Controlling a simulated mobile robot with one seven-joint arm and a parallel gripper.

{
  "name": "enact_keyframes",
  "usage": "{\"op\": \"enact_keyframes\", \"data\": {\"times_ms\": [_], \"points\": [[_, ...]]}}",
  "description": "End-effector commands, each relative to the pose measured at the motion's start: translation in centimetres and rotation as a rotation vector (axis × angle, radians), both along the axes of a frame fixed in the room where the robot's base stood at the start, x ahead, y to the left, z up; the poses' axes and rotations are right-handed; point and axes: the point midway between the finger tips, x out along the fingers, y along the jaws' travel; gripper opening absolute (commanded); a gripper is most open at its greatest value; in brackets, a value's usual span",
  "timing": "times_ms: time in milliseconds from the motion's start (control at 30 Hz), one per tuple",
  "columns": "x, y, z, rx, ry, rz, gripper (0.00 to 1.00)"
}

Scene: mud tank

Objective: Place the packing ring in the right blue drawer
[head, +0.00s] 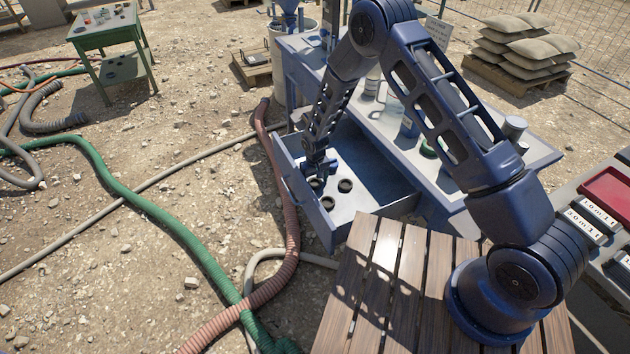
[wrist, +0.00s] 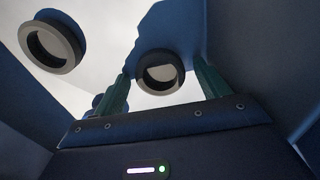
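The open blue drawer (head: 375,183) sticks out from the blue bench, with a pale floor inside. Several dark packing rings lie in it, including one at the right (head: 345,186) and one nearer the front (head: 327,203). My gripper (head: 318,172) reaches down into the drawer, close over the rings. In the wrist view, its two green fingers (wrist: 160,78) stand apart. One ring (wrist: 160,74) shows between and just beyond the fingertips, with gaps at its sides. Another ring (wrist: 52,47) lies to the left, clear of the fingers. A dark shape behind the left finger is partly hidden.
The blue bench (head: 300,45) carries bottles and cans behind the drawer. A wooden slatted table (head: 372,270) stands close in front of the drawer. A pink hose (head: 291,215) and a green hose (head: 150,215) run along the ground at left. A green table (head: 105,30) stands far left.

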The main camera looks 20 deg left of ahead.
Motion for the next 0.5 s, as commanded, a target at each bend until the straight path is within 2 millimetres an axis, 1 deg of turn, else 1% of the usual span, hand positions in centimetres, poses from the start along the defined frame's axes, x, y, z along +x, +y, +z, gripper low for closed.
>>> {"op": "enact_keyframes", "data": {"times_ms": [267,367,500], "points": [[0.0,0.0,0.2,0.000,0.000,0.000,0.75],[0.0,0.0,0.9,0.001,-0.001,0.000,0.75],[0.0,0.0,3.0,0.001,-0.001,0.000,0.75]]}}
